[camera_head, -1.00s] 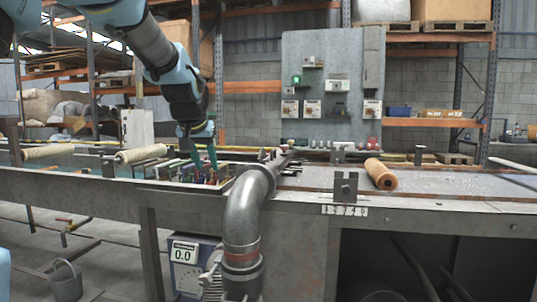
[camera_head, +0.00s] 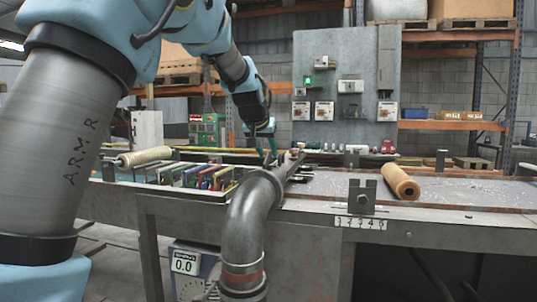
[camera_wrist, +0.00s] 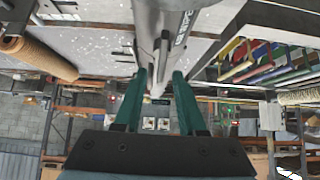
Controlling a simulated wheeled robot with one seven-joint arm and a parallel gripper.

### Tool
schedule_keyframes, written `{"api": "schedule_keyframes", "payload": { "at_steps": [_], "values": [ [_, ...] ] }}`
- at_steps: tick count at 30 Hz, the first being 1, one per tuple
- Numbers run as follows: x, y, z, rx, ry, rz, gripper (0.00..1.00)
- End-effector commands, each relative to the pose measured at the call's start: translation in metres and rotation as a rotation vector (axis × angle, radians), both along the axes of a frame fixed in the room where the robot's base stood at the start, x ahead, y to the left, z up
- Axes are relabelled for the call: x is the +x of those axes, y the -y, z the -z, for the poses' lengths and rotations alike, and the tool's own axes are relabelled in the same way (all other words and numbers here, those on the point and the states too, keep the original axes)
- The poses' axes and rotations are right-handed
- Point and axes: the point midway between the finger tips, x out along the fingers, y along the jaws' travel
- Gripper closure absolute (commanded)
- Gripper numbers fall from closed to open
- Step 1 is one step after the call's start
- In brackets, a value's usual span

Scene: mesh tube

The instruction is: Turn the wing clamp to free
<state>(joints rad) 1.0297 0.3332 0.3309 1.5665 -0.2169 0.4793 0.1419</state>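A dark grey metal clamp assembly (camera_head: 290,166) sits at the top end of the bent pipe (camera_head: 245,228), on the near edge of the bench. In the wrist view a grey metal wing-like piece (camera_wrist: 160,62) with lettering beside it reaches in between my fingertips. My gripper (camera_head: 268,146) is just above and left of the clamp in the head view. Its two green fingers (camera_wrist: 159,76) are apart, one on each side of the grey piece, with a gap showing. Whether a fingertip touches it I cannot tell. The clamp's far side is hidden.
A rack of coloured plates (camera_head: 200,176) stands left of the clamp. A brown roll (camera_head: 400,182) lies on the bench to the right, beside a notched bracket (camera_head: 354,192). A control panel (camera_head: 345,85) stands behind.

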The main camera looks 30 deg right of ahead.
Motion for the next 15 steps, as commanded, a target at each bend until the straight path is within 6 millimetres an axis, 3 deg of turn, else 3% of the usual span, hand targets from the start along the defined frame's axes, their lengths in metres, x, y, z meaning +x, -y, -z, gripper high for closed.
{"api": "schedule_keyframes", "payload": {
  "at_steps": [6,15],
  "values": [
    [0.010,0.010,0.014,0.000,0.000,0.000,0.60],
    [0.011,0.011,0.015,-0.001,0.001,0.000,0.60]
  ]
}}
